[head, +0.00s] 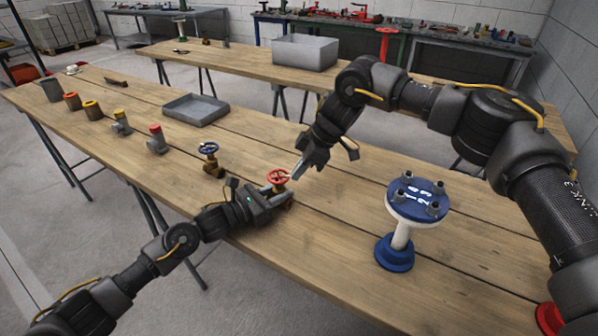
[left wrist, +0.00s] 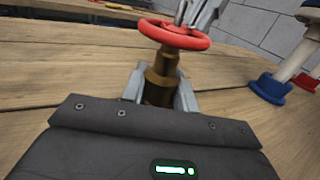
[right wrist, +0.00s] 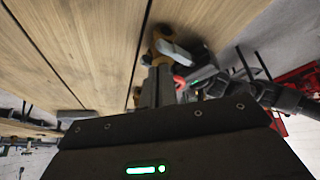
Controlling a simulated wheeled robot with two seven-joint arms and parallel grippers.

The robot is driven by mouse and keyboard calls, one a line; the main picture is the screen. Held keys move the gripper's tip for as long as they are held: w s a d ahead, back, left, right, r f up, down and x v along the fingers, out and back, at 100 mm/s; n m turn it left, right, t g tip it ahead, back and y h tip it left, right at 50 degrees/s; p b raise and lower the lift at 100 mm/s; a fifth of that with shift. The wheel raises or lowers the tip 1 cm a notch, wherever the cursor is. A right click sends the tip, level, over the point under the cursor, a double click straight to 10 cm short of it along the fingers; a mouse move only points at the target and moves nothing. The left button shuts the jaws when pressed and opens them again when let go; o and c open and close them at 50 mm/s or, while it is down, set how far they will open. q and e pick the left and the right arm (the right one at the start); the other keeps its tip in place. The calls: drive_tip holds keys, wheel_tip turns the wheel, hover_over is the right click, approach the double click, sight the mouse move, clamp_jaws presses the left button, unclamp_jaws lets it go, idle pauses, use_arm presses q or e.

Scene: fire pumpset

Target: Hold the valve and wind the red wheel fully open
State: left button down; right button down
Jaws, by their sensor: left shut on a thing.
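The valve has a brass body (left wrist: 161,78) and a red wheel (head: 278,176) on top. My right gripper (head: 303,168) is just right of the red wheel. In the left wrist view its fingers (left wrist: 199,14) come down at the wheel's far rim (left wrist: 174,34). In the right wrist view the fingers (right wrist: 158,88) look close together, and the wheel (right wrist: 180,82) is mostly hidden. I cannot tell whether they grip it.
A blue-wheeled valve (head: 209,158) stands just left of my left gripper. A blue-and-white stand (head: 397,252) is at the right. A grey tray (head: 196,110) and several small fittings lie along the left of the table. Bare table lies between the valve and the stand.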

use_arm(q)
drive_tip(key=shift+d, duration=0.1)
use_arm(e)
drive_tip(key=shift+w+a, duration=0.15)
drive_tip(key=shift+w, duration=0.35)
use_arm(q)
drive_tip(key=shift+s, duration=0.1)
use_arm(e)
drive_tip(key=shift+w+a, duration=0.1)
drive_tip(key=shift+w, duration=0.15)
idle(0.3)
wheel_tip(320, 180, up, 6)
drive_tip(key=d, duration=0.1)
idle(0.7)
drive_tip(key=shift+w, duration=0.1)
